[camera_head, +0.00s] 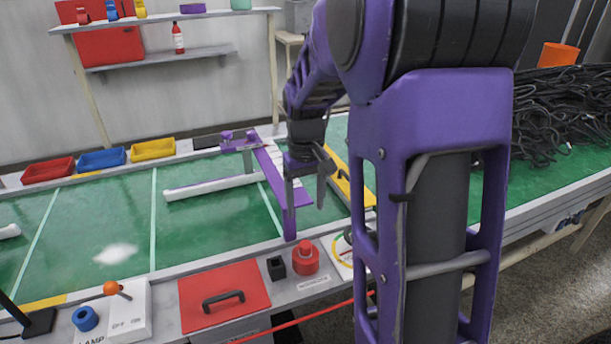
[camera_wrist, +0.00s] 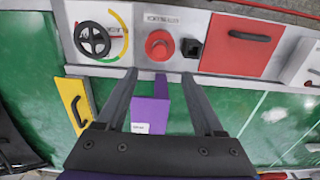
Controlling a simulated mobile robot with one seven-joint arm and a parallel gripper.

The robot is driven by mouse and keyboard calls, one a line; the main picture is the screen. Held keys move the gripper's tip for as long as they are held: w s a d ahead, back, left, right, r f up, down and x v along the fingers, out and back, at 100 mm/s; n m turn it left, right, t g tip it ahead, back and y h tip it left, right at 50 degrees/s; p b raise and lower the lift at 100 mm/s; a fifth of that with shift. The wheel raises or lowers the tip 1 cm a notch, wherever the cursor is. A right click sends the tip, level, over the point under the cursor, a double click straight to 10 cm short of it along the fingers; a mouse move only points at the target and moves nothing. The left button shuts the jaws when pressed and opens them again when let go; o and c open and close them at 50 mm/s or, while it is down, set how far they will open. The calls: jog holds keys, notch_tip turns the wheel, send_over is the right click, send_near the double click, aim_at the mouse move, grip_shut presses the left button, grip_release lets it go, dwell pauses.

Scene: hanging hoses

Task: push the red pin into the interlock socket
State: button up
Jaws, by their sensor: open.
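A red stepped round piece (camera_head: 305,258), which looks like the red pin, stands upright on the pale front ledge by a small label. In the wrist view the red piece (camera_wrist: 159,45) lies just beyond my fingertips. How deep it sits is unclear. A small black square block (camera_head: 276,268) with a dark top stands beside it; it also shows in the wrist view (camera_wrist: 191,48). Which part is the interlock socket I cannot tell. My gripper (camera_head: 306,206) points down, open, above the bench near the ledge; its fingers (camera_wrist: 160,74) do not touch the red piece.
A purple bar (camera_wrist: 150,112) shows below and between my fingers. A red panel with a black handle (camera_head: 224,298) is left of the block. A black handwheel (camera_wrist: 93,40) and a yellow handled plate (camera_wrist: 76,100) are nearby. Black hoses (camera_head: 560,115) heap at right.

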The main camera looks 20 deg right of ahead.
notch_tip(320, 180, up, 6)
jog(key=shift+f+p, duration=0.15)
jog(key=shift+p, duration=0.2)
